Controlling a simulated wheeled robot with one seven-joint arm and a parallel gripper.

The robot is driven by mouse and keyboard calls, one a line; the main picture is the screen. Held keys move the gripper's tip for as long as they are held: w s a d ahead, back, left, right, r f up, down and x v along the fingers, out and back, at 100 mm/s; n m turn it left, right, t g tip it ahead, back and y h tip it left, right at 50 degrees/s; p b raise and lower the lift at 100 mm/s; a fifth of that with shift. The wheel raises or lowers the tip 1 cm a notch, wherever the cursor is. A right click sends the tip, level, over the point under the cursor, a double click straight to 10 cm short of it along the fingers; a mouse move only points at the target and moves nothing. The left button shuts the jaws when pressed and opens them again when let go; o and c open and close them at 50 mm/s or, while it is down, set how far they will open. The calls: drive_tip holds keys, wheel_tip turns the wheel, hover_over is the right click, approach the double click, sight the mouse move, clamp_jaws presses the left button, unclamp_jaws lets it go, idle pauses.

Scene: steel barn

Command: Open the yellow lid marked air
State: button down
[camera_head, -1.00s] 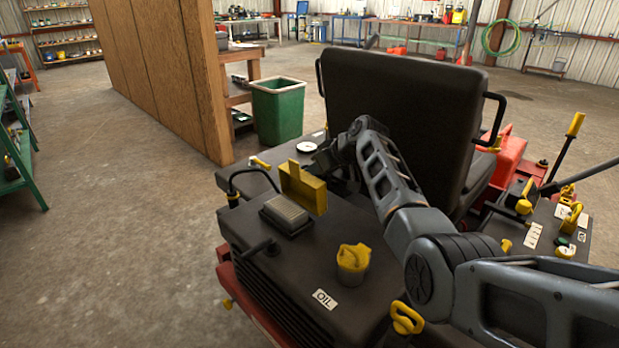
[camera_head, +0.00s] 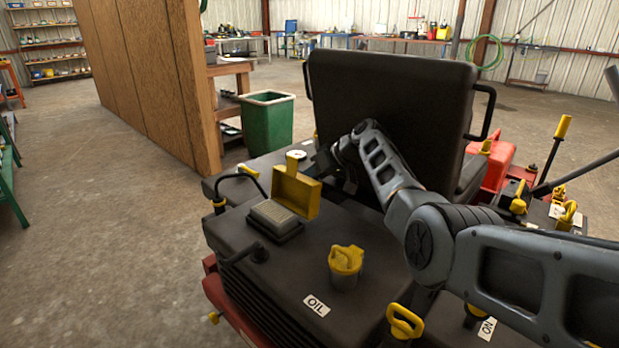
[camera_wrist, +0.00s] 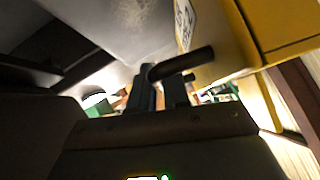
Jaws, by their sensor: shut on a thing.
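The yellow lid (camera_head: 296,192) stands swung up, roughly upright, at the back edge of a raised grey filter box (camera_head: 274,218) on the dark engine cover. The box top is uncovered. In the wrist view the lid (camera_wrist: 228,45) fills the upper right, with part of a white label (camera_wrist: 184,22) showing. A dark rod-like handle (camera_wrist: 182,65) sticks out from the lid. My gripper (camera_wrist: 160,93) is shut on this handle, on the lid's far side in the head view, where the fingertips are mostly hidden.
The black seat back (camera_head: 390,115) stands close behind my arm. A yellow oil cap (camera_head: 346,260) and a yellow pull ring (camera_head: 405,321) rise from the cover nearer the camera. A bent black hose (camera_head: 238,178) is left of the lid. A green bin (camera_head: 265,122) stands on the floor beyond.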

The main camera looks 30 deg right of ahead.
drive_tip(key=c, duration=1.2)
unclamp_jaws()
drive_tip(key=p+v, duration=0.1)
drive_tip(key=v, duration=0.6)
drive_tip(key=shift+s+r+p, duration=0.25)
drive_tip(key=shift+p, duration=0.1)
drive_tip(key=shift+d, duration=0.15)
